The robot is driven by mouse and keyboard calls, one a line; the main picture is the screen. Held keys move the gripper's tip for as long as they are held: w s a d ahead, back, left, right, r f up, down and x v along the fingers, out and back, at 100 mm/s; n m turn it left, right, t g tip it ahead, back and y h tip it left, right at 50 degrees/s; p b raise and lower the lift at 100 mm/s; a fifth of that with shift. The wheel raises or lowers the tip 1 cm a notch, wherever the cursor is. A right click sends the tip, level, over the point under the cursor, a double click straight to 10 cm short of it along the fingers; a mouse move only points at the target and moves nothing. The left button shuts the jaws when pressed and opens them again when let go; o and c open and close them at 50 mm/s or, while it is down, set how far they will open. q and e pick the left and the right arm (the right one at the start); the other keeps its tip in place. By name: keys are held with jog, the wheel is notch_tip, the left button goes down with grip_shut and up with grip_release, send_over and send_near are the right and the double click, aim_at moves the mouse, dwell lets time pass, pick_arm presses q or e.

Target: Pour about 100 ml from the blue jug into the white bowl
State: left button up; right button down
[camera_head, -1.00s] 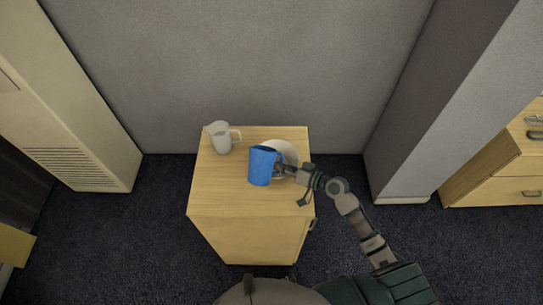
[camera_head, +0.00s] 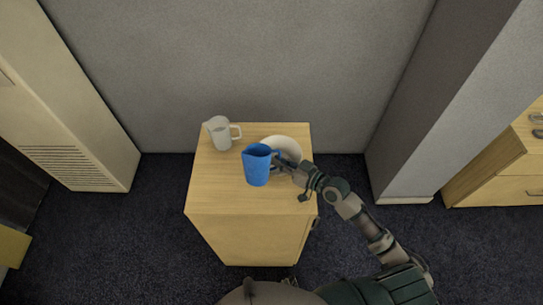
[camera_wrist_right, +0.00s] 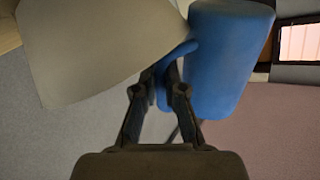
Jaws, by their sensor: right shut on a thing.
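The blue jug (camera_head: 257,167) is upright above the wooden cabinet top, its handle on the right side. My right gripper (camera_head: 284,164) is shut on that handle. In the right wrist view the blue jug (camera_wrist_right: 228,60) is beside the fingers (camera_wrist_right: 165,88), with its handle between them. The white bowl (camera_head: 283,144) sits on the cabinet top behind the jug and gripper, which partly hide it. A large pale shape in the right wrist view, likely the bowl (camera_wrist_right: 90,45), fills the upper left. My left gripper is not in view.
A whitish jug (camera_head: 220,133) stands at the back left of the cabinet top (camera_head: 215,180). The front left of the top is clear. A grey wall (camera_head: 240,70) is right behind the cabinet.

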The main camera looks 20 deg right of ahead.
aim_at(264, 164)
jog(key=a+r+n+b, duration=0.1)
jog(key=s+a+r+n+t+b, duration=0.1)
jog(key=n, duration=0.1)
jog(key=shift+s+y, duration=0.1)
jog(key=shift+y, duration=0.2)
jog(key=shift+s+a+r, duration=0.15)
jog(key=shift+r, duration=0.05)
jog(key=shift+s+a+r+n, duration=0.15)
jog(key=shift+r+n, duration=0.1)
jog(key=shift+n, duration=0.15)
jog(key=shift+d, duration=0.2)
jog(key=shift+a, duration=0.1)
dwell(0.5)
dwell(0.4)
